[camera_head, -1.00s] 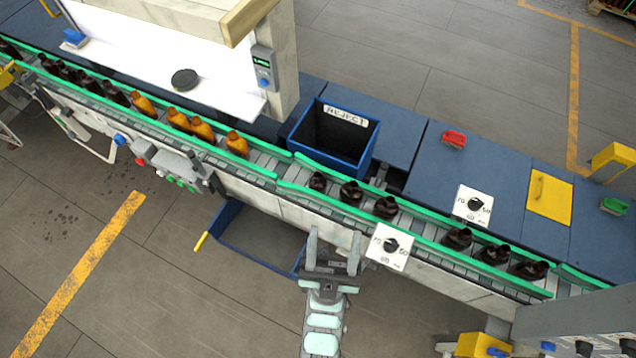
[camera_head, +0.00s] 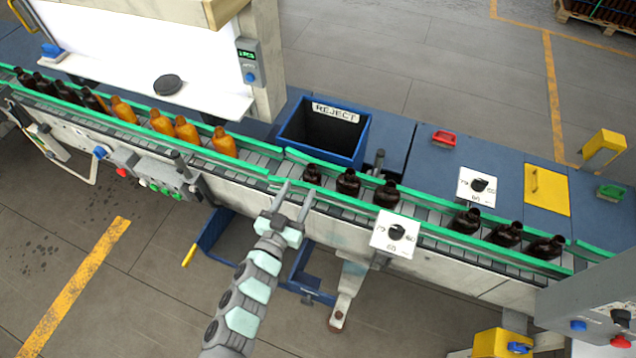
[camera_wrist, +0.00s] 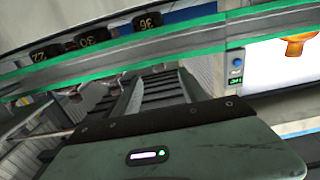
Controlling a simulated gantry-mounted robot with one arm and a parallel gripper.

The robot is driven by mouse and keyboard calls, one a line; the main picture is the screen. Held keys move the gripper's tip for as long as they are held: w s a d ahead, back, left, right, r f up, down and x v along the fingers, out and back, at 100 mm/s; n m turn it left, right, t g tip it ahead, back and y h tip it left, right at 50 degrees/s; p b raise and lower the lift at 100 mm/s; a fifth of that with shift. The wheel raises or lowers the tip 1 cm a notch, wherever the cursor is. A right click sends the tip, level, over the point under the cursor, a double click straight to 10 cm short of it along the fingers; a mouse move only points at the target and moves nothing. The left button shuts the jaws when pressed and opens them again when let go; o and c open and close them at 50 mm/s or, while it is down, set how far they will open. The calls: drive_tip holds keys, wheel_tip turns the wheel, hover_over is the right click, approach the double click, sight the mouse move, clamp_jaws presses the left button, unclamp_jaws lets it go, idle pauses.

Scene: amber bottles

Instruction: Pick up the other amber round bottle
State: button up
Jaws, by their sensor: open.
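Several bottles stand in a row on the conveyor. In the head view, glowing orange amber bottles (camera_head: 223,141) stand at the left in front of the lit white panel. Dark brown bottles stand to the right, the closest being a small group (camera_head: 347,182) past the reject bin. Further dark bottles (camera_head: 503,234) stand at the right end. My gripper (camera_head: 296,192) is open and empty at the conveyor's near edge, just left of and below the close dark group. The wrist view shows dark bottle tops with numbers (camera_wrist: 92,37) and part of an orange bottle (camera_wrist: 297,47).
Green guide rails (camera_head: 260,172) run along both sides of the conveyor. A blue reject bin (camera_head: 290,128) stands behind it. A white dial plate (camera_head: 395,236) sits on the near side, right of my gripper. A control box with buttons (camera_head: 150,178) is to the left.

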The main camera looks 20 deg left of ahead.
sight(310, 169)
drive_tip(key=w, duration=0.4)
drive_tip(key=shift+d, duration=0.1)
drive_tip(key=w, duration=0.1)
drive_tip(key=w+p, duration=0.1)
drive_tip(key=w, duration=0.2)
drive_tip(key=shift+d+r, duration=0.15)
drive_tip(key=shift+r, duration=0.2)
drive_tip(key=shift+w+f+p, duration=0.15)
drive_tip(key=shift+w+p, duration=0.2)
drive_tip(key=shift+w, duration=0.15)
clamp_jaws()
idle(0.6)
